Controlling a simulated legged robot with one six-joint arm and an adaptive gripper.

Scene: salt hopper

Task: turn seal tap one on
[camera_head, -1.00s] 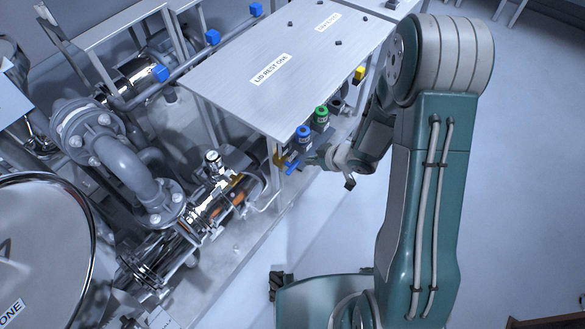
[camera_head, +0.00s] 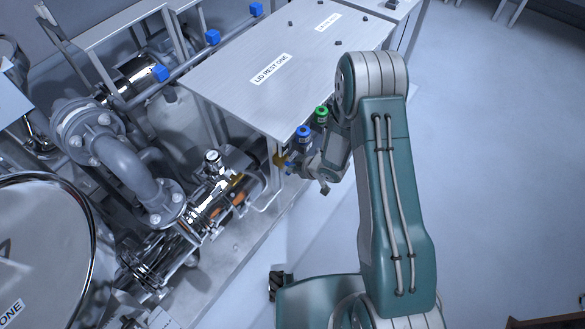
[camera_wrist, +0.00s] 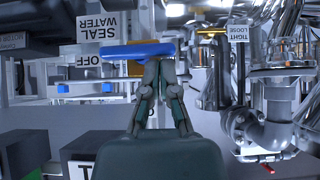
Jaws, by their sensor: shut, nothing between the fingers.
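The seal tap has a blue lever handle (camera_wrist: 138,50) lying sideways across the upper middle of the wrist view, with brass (camera_wrist: 134,69) beside it. Upside-down signs read "SEAL WATER" (camera_wrist: 104,26) and "OFF" (camera_wrist: 87,60) near the lever's left part. My gripper (camera_wrist: 160,67) is shut and empty, its fingertips at the lever's right part. I cannot tell whether they touch it. In the head view, the brass tap body (camera_head: 281,161) shows under the near corner of the bench top. My gripper (camera_head: 298,165) is just right of it and hides the lever.
The "LID REST ONE" bench top (camera_head: 235,85) overhangs the tap. Blue-topped (camera_head: 303,132) and green-topped (camera_head: 322,112) fittings stand close to my wrist. A shiny pump (camera_head: 205,210) and grey flanged pipe (camera_head: 130,165) lie left.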

